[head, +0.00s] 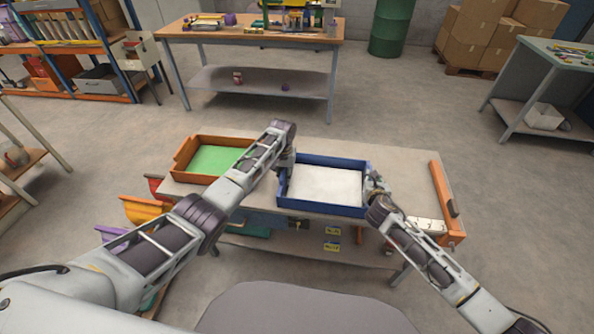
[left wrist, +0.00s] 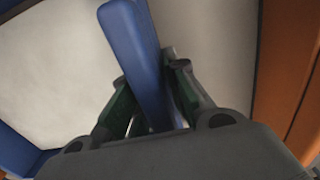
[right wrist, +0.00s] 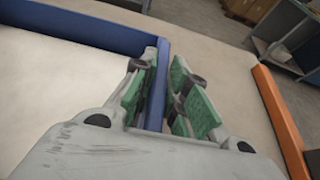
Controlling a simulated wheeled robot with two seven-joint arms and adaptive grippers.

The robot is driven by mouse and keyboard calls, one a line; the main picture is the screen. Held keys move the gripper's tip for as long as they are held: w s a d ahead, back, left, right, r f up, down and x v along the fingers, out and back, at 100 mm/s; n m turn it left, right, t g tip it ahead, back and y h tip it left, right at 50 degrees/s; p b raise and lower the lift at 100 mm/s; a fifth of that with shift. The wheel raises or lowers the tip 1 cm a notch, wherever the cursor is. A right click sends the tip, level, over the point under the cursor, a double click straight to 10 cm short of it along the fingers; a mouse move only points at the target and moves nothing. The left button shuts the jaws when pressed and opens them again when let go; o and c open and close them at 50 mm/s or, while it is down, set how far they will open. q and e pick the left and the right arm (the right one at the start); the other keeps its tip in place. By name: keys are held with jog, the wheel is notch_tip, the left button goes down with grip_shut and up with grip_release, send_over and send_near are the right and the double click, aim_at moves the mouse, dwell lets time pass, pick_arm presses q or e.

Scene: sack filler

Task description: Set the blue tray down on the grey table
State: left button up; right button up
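The blue tray (head: 324,209) is a shallow open box with a pale floor. It is over the middle of the grey table (head: 405,175) and looks level. I cannot tell whether its underside touches the tabletop. My left gripper (head: 285,166) is at its left wall, and in the left wrist view the blue wall (left wrist: 137,50) stands between the fingers, close against both. My right gripper (head: 371,184) is at the opposite wall, and in the right wrist view that wall (right wrist: 158,85) runs between the fingertips.
An orange tray with a green floor (head: 182,165) stands on the table's left part. An orange bar (head: 441,192) lies along the table's right end, beside white blocks (head: 428,225). Bare tabletop shows behind the blue tray and to its right. Coloured bins (head: 146,209) are at the left.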

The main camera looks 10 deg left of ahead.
pick_arm(q)
jog(key=o, duration=0.4)
jog(key=shift+c, duration=0.2)
pick_arm(e)
jog(key=o, duration=0.3)
pick_arm(q)
jog(key=shift+r, duration=0.2)
jog(key=shift+r, duration=5.85)
pick_arm(e)
jog(key=shift+s+r, duration=0.1)
jog(key=shift+s, duration=0.1)
jog(key=shift+v, duration=5.85)
jog(key=shift+o, duration=0.5)
